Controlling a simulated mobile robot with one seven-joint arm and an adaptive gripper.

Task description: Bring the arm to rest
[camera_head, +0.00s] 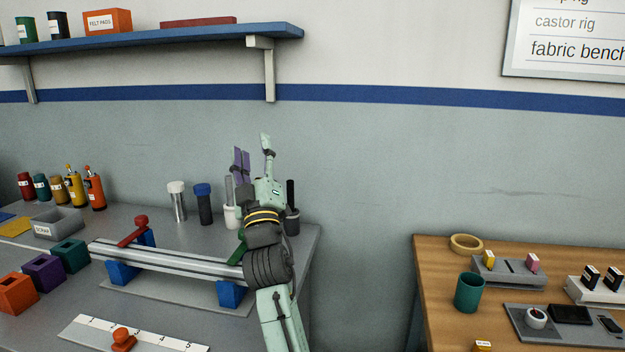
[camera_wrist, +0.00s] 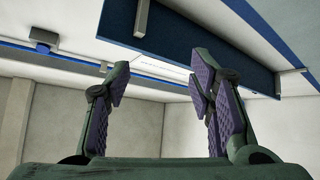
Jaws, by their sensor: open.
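My gripper (camera_head: 253,155) is raised above the right part of the grey bench, in front of the wall, with its fingers pointing up. Its two fingers stand apart with nothing visible between them. In the wrist view my gripper (camera_wrist: 158,105) also shows open and empty, with purple pads on both fingers. Beyond the fingers that view shows the ceiling, walls and the underside of a blue shelf (camera_wrist: 205,40). My arm rises from the lower edge of the head view and hides part of the bench's right side.
The grey bench (camera_head: 190,325) bears a metal rail (camera_head: 170,258) on blue blocks, coloured bins, bottles and containers close around my arm. The blue shelf (camera_head: 150,42) hangs at upper left. A wooden table (camera_head: 437,300) with small items stands at right, beyond a gap.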

